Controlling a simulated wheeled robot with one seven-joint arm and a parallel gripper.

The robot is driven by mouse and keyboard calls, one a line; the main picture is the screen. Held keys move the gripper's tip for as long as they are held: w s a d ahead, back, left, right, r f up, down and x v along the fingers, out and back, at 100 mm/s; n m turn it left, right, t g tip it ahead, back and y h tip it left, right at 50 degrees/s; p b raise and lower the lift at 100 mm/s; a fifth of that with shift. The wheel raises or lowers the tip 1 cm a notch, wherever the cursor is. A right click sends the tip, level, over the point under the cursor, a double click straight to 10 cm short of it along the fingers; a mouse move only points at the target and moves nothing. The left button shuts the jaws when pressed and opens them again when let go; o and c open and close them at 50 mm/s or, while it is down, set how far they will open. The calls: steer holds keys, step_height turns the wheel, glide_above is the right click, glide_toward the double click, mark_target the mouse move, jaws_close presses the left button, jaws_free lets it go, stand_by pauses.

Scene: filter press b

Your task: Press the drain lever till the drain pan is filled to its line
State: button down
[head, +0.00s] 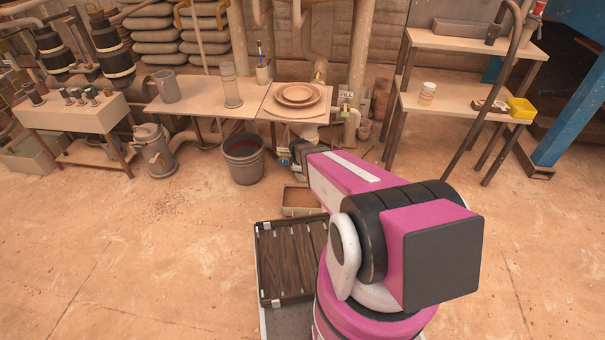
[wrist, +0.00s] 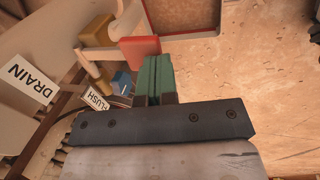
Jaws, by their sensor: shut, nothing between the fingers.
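In the wrist view, my gripper (wrist: 158,62) shows as two green fingers shut together, with nothing between them. A red lever paddle (wrist: 140,48) is right at the fingertips; I cannot tell whether they touch. A yellow paddle (wrist: 97,30) and a blue paddle (wrist: 122,82) are to its left. A DRAIN sign (wrist: 30,83) and a FLUSH sign (wrist: 97,98) are at the left; which paddle each names is unclear. A rimmed pan (wrist: 218,22) with a reddish-brown inside is beyond; the pan also shows on the floor in the head view (head: 302,212). Its line is not readable.
A grey bucket (head: 243,160) stands left of the pan. A workbench (head: 195,105) holding plates (head: 297,95) stands behind it. A shelf unit (head: 460,95) is at the right. My arm hides part of the floor and press area. Open floor lies left and right.

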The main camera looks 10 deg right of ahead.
steer(key=s+v, duration=0.2)
steer(key=v, duration=0.7)
steer(key=s+a+f+v, duration=0.1)
steer(key=s+v, duration=0.1)
steer(key=v, duration=0.8)
steer(key=shift+a, duration=0.2)
